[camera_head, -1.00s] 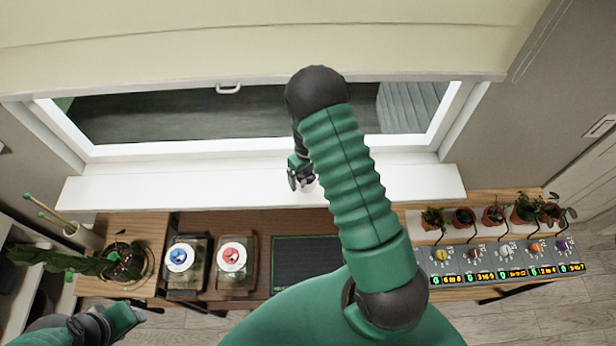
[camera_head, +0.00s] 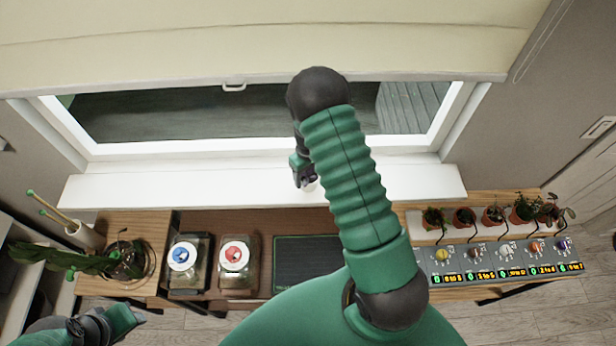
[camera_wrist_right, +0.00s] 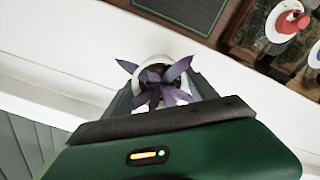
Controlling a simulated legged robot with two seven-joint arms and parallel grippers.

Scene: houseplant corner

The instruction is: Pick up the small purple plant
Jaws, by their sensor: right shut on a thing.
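The small purple plant (camera_wrist_right: 155,86) has pointed purple leaves and a white pot (camera_wrist_right: 150,70), seen in the right wrist view. My right gripper (camera_wrist_right: 160,95) is shut on it, with the fingers around the pot. In the head view the right gripper (camera_head: 306,180) is over the white windowsill, and the plant shows only as a tiny dark and white patch beside the fingers. I cannot tell whether the pot touches the sill. My left gripper (camera_head: 128,318) is at the lower left, away from the plant; its jaws are not clear.
The white windowsill (camera_head: 120,190) is otherwise bare. Below it, the wooden table holds two jars with blue (camera_head: 182,257) and red (camera_head: 234,255) tops, a dark green mat (camera_head: 305,263), a leafy plant at left, and several potted plants behind a dial panel (camera_head: 500,262) at right.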

